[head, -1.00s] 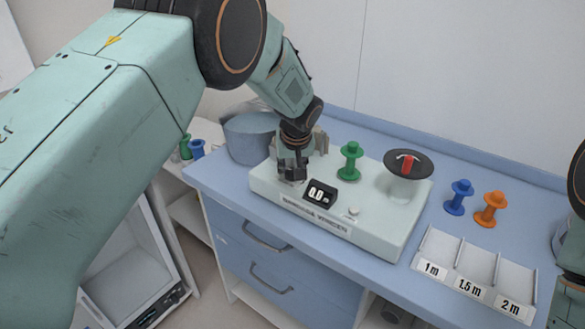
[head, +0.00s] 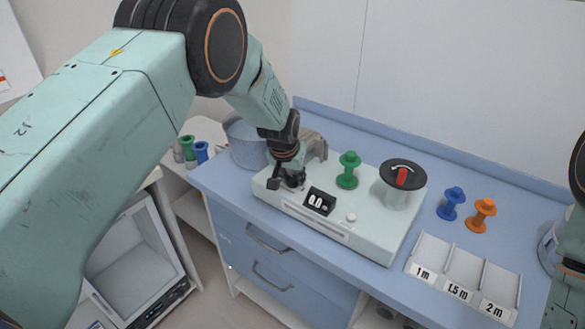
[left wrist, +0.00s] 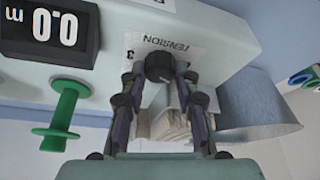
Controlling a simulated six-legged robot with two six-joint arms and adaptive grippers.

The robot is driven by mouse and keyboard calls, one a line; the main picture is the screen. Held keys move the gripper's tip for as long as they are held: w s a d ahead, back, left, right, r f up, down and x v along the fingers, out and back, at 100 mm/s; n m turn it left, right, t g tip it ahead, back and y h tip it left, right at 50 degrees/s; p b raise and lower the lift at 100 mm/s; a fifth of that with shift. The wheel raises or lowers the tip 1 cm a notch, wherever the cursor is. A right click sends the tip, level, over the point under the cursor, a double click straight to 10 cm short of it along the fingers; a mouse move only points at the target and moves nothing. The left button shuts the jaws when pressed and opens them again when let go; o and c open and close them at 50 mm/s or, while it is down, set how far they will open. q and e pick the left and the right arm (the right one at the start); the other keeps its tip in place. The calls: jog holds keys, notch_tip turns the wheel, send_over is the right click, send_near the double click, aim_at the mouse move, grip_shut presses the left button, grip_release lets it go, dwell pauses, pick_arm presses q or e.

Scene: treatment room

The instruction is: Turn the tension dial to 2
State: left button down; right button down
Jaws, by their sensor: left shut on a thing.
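The tension dial (left wrist: 158,68) is a small dark round knob under the "TENSION" label (left wrist: 170,45) on the pale winding machine (head: 345,228). A figure 3 is readable beside it in the left wrist view; its pointer setting is too unclear to tell. My left gripper (left wrist: 160,85) has its two fingers on either side of the dial and is shut on it. In the head view the left gripper (head: 287,182) stands over the machine's left end and hides the dial. My right arm shows only at the right edge; its gripper is out of view.
The display (head: 319,202) reads 0.0 m, close right of the left gripper. A green spool (head: 348,171) and a red-handled drum (head: 400,190) stand on the machine. Blue (head: 450,203) and orange (head: 481,214) spools and a labelled tray (head: 462,270) are to the right.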

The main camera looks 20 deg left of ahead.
pick_arm(q)
jog(key=shift+a+m, duration=0.1)
jog(key=shift+m, duration=0.6)
jog(key=shift+f+m+h+b, duration=0.1)
jog(key=shift+m+h+b, duration=0.55)
jog(key=shift+m, duration=0.35)
jog(key=m+h+b, duration=0.1)
jog(key=m+b, duration=0.2)
jog(key=m+g+h+b, duration=0.1)
jog(key=m+b, duration=0.2)
jog(key=b, duration=0.1)
jog(key=shift+w+a+f, duration=0.1)
jog(key=shift+a, duration=0.05)
jog(key=m+g+b, duration=0.1)
jog(key=m, duration=0.1)
jog(key=shift+m+h+b, duration=0.25)
jog(key=shift+m+b, duration=0.05)
jog(key=shift+w+a+r+m+g+b, duration=0.1)
jog(key=shift+m+g+b, duration=0.2)
jog(key=shift+m, duration=0.45)
jog(key=shift+r+m+g+b, duration=0.15)
jog(key=shift+m+g, duration=0.25)
jog(key=shift+m, duration=0.35)
